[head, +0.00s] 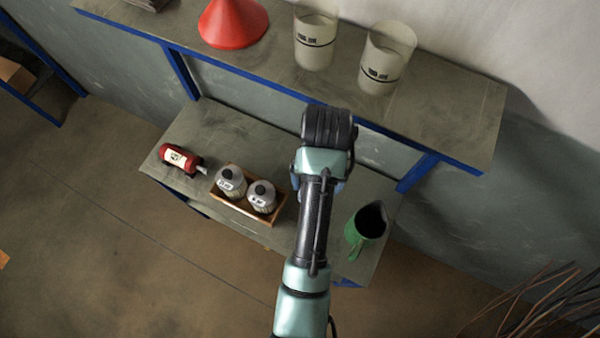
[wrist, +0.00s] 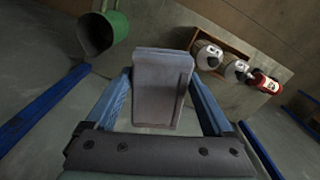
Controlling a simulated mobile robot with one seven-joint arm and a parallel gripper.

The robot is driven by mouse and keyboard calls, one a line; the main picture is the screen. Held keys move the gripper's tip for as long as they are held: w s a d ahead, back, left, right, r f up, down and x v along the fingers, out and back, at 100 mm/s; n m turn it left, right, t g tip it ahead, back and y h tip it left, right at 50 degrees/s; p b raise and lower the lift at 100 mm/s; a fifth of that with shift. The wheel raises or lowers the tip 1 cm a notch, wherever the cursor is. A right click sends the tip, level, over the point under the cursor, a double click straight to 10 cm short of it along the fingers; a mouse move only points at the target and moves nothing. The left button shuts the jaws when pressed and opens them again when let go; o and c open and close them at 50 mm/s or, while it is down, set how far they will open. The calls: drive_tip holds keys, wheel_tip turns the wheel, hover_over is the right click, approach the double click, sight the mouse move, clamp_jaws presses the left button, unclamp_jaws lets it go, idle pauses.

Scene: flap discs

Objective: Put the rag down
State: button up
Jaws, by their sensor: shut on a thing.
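The rag (wrist: 162,92) shows in the wrist view as a grey-blue, folded, block-like piece. My gripper (wrist: 160,82) is shut on it, with a blue finger on each side. The rag is in front of the lower shelf (wrist: 160,30); I cannot tell how far it is from that surface. In the head view my arm covers the rag and most of the gripper, over the middle right of the lower shelf (head: 210,125).
A green jug (head: 367,222) stands to the right. The upper shelf (head: 440,115) holds a red funnel (head: 232,22) and two clear beakers (head: 315,40).

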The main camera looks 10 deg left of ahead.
drive_tip(key=s+f+m+b, duration=0.1)
drive_tip(key=f+b, duration=0.5)
drive_tip(key=f, duration=0.2)
drive_tip(key=s+f+m+b, duration=0.1)
drive_tip(key=f+b, duration=0.4)
drive_tip(key=f, duration=0.4)
drive_tip(key=s+f+m+b, duration=0.1)
drive_tip(key=f+b, duration=0.5)
drive_tip(key=f, duration=0.3)
drive_tip(key=shift+s+a+m+b, duration=0.15)
drive_tip(key=shift+s+m+b, duration=0.15)
drive_tip(key=shift+s+m, duration=0.1)
drive_tip(key=shift+w+f, duration=0.1)
drive_tip(key=shift+f, duration=2)
drive_tip(key=shift+f, duration=0.15)
drive_tip(key=o, duration=1.1)
drive_tip(key=shift+c, duration=0.2)
